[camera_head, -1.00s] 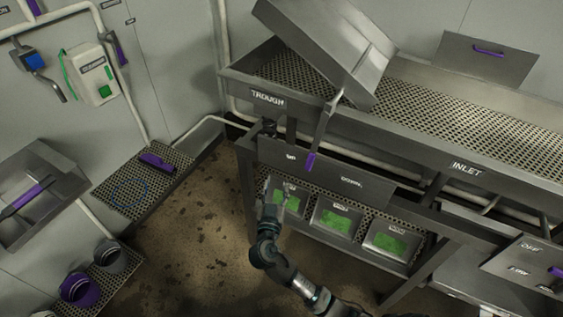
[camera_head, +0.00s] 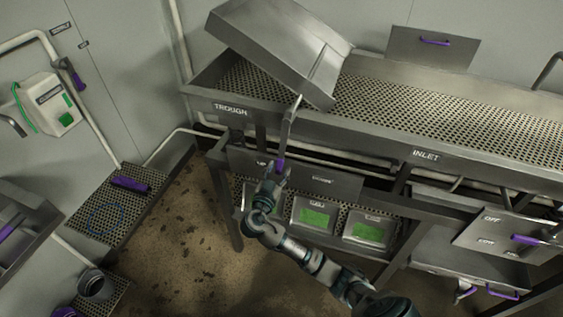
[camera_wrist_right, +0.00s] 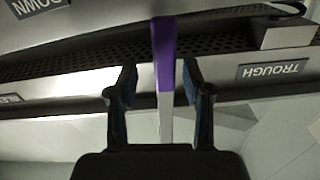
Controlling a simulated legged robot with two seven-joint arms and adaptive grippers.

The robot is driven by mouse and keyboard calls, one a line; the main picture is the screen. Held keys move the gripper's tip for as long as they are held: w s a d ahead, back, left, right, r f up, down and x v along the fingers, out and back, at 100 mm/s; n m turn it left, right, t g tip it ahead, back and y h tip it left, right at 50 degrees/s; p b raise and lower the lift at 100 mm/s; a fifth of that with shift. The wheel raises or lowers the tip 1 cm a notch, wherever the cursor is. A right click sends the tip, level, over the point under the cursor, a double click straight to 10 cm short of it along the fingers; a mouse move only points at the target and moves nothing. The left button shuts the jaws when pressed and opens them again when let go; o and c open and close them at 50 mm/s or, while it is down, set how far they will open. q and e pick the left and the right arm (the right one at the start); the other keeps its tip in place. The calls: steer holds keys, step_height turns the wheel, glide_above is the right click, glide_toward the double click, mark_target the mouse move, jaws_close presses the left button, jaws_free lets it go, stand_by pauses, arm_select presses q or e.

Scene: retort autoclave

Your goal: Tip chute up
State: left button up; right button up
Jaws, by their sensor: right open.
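The chute (camera_head: 280,50) is a grey metal box with raised sides, tilted above the left end of the trough. Its lever (camera_head: 290,122) hangs down in front of the trough and ends in a purple handle (camera_head: 279,165). My right gripper (camera_head: 276,174) is at that handle in the head view. In the right wrist view my right gripper (camera_wrist_right: 160,85) is open, and the purple handle (camera_wrist_right: 163,50) with its grey shaft runs between its two fingers, with gaps showing beside it. My left gripper is not in view.
The trough (camera_head: 235,109) has a perforated bed running right to the inlet label. A lever plate (camera_head: 325,182) stands behind my right arm, above several bins with green contents (camera_head: 314,218). A perforated side shelf (camera_head: 150,173) is at the left.

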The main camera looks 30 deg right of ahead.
mark_target(279, 166)
steer(key=shift+x, duration=1.25)
steer(key=shift+w+a+r, duration=0.1)
steer(key=shift+w+a, duration=0.05)
steer(key=shift+w, duration=0.2)
steer(key=shift+a, duration=0.15)
steer(key=shift+d, duration=0.4)
jaws_close()
